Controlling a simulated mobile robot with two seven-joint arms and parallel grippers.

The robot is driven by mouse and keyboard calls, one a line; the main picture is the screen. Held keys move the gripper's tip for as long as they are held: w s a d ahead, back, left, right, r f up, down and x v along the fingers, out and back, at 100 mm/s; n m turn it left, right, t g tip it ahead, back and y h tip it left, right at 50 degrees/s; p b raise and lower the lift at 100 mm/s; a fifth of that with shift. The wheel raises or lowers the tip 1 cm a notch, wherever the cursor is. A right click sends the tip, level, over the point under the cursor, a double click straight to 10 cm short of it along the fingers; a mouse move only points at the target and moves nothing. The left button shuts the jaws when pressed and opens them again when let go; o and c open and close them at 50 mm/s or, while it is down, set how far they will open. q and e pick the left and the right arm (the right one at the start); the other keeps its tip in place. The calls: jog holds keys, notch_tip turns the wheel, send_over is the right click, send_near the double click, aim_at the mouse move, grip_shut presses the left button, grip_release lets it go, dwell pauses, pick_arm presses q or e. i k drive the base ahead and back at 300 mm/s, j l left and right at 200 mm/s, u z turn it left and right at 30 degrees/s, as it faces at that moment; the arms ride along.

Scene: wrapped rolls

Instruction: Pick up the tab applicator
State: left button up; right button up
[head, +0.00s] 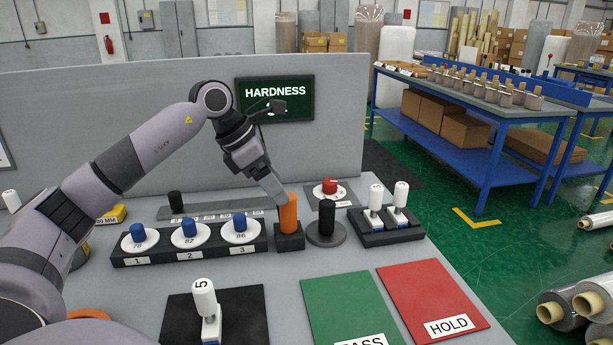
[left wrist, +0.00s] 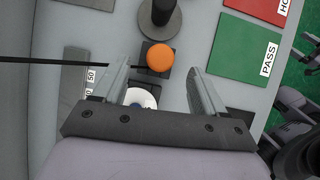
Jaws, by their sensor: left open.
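An orange cylinder (head: 288,214), the likeliest tab applicator, stands upright in a square black holder (head: 289,242) on the grey table. Its round orange top shows in the left wrist view (left wrist: 160,58). My left gripper (head: 276,196) reaches down from the upper left, just beside the cylinder's top. In the left wrist view its fingers (left wrist: 158,68) are wide apart, with the orange top near the gap between their tips. The gripper is empty. I cannot tell whether a finger touches the cylinder. My right gripper is not in view.
Left of the holder is a black rack (head: 190,248) with several blue-knobbed white discs. Right of it are a black post on a round base (head: 326,232) and a tray of white-topped tools (head: 385,230). Green (head: 350,305) and red (head: 430,295) mats lie in front. A grey panel stands behind.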

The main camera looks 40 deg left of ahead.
aim_at(202, 289)
jog(key=k+l, duration=0.35)
jog(key=l, duration=0.15)
jog(key=k+l, duration=0.4)
jog(key=l, duration=0.1)
